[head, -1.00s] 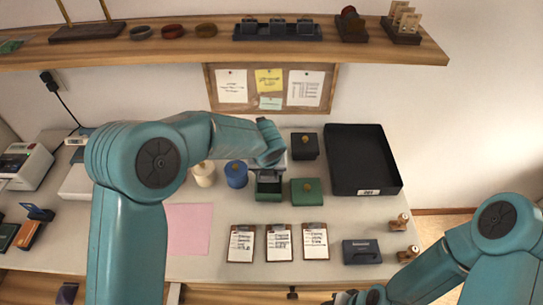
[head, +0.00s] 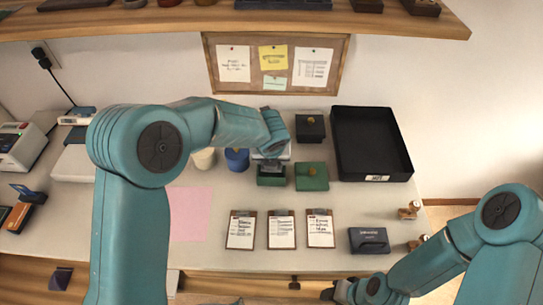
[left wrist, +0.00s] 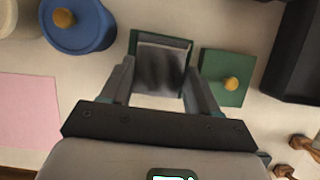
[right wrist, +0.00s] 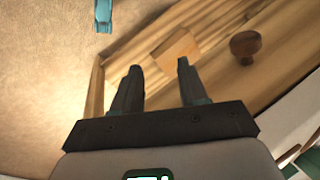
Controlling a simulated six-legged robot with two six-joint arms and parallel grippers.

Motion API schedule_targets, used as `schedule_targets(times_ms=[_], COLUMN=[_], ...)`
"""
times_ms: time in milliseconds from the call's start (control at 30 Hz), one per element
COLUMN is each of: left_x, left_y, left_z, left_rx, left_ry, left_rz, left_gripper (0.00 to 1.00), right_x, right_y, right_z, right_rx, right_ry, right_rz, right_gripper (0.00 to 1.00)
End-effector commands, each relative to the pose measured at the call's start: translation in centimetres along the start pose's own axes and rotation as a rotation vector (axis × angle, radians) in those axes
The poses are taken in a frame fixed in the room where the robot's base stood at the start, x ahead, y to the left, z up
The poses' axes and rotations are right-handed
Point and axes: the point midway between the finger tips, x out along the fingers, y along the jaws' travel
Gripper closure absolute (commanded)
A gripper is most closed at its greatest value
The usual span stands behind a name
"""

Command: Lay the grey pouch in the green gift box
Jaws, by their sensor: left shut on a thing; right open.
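The open green gift box (head: 271,181) stands on the table under my left gripper (head: 272,164). The left fingers (left wrist: 157,82) are shut on the grey pouch (left wrist: 160,66), a dark grey piece that sits within the outline of the box in the left wrist view, where the box's rim (left wrist: 162,37) shows around it. I cannot tell whether the pouch touches the box floor. A green lid (head: 312,177) with a gold knob lies just right of the box and also shows in the left wrist view (left wrist: 226,77). My right gripper (right wrist: 157,72) is open and empty, low near the table's front edge.
A blue round pot (head: 237,160) and a cream one (head: 204,158) stand left of the box. A black box (head: 310,128) and a black tray (head: 371,145) are behind and right. Clipboards (head: 281,232) lie in front. A pink sheet (head: 190,215) lies left.

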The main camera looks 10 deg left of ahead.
Motion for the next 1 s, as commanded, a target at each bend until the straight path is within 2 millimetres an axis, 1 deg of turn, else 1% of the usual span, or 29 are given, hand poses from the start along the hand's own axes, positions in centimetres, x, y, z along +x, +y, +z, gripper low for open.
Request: schedule_targets(times_ms=[33,100,433,667,1000], left_x=[0.59,0.71,0.63,0.64,0.8], left_y=[0.0,0.0,-0.01,0.03,0.04], left_z=[-0.18,-0.18,0.02,0.31,0.28], left_rx=[-0.001,-0.001,-0.001,-0.001,-0.001], left_ry=[-0.001,-0.001,0.0,-0.001,-0.001], left_rz=[0.0,0.0,0.0,0.0,0.0], left_gripper=[0.68,0.68,0.68,0.68,0.68], right_x=[0.59,0.69,0.5,-0.03,0.06], right_y=[0.21,0.25,0.18,-0.01,0.02], right_z=[-0.01,-0.01,-0.01,0.0,0.0], right_rx=[0.0,0.0,0.0,0.0,0.0], right_ry=[0.0,0.0,0.0,0.0,0.0], right_rz=[0.0,0.0,0.0,0.0,0.0], right_gripper=[0.57,0.57,0.57,0.57,0.57])
